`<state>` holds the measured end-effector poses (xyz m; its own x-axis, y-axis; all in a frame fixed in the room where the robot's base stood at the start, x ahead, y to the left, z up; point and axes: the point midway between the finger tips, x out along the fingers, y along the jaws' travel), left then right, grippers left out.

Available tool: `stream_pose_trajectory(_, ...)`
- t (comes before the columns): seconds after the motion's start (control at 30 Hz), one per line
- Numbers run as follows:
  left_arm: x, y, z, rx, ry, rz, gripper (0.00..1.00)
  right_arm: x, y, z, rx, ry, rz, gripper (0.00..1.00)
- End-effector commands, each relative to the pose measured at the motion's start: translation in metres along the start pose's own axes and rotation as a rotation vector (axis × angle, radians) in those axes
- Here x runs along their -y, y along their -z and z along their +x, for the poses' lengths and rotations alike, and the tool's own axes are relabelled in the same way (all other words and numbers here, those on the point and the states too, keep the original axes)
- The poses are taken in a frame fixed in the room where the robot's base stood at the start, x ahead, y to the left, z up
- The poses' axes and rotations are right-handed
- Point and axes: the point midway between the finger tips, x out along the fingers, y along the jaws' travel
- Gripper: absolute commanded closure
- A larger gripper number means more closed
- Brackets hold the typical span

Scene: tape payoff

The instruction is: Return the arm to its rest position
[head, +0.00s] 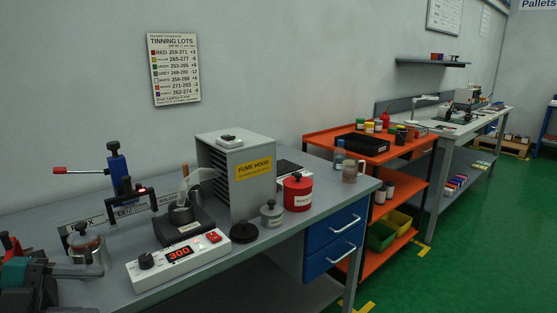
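Neither of my grippers shows clearly in the head view. A blue upright press-like stand (119,172) with a side lever ending in a red grip (60,170) stands at the left of the grey bench (215,275). A dark bracket (130,203) with a small red light is at its foot. A teal and dark device (28,277) with red parts is cut off at the lower left edge. A dark solder pot (183,218) sits in front of the fume hood (238,178). A white control box (180,260) reads 300.
A grey lidded pot (271,213), a red canister (297,192) and a black round lid (243,232) stand on the bench. A glass jar (86,248) is at left. An orange cart (400,153) and another bench (465,130) stand to the right. The green floor (480,240) is open.

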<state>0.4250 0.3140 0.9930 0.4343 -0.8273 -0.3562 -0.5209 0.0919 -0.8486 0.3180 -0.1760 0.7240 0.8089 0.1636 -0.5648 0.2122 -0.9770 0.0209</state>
Motion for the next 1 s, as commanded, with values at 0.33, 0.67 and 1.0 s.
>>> stream_pose_trajectory(0.33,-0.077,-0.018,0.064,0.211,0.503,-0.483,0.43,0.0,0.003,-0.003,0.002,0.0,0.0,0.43)
stream_pose_trajectory(0.67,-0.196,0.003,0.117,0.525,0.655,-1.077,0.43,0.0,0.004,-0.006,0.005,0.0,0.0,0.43)
stream_pose_trajectory(1.0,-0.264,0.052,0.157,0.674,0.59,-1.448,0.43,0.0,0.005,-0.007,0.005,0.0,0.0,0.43)
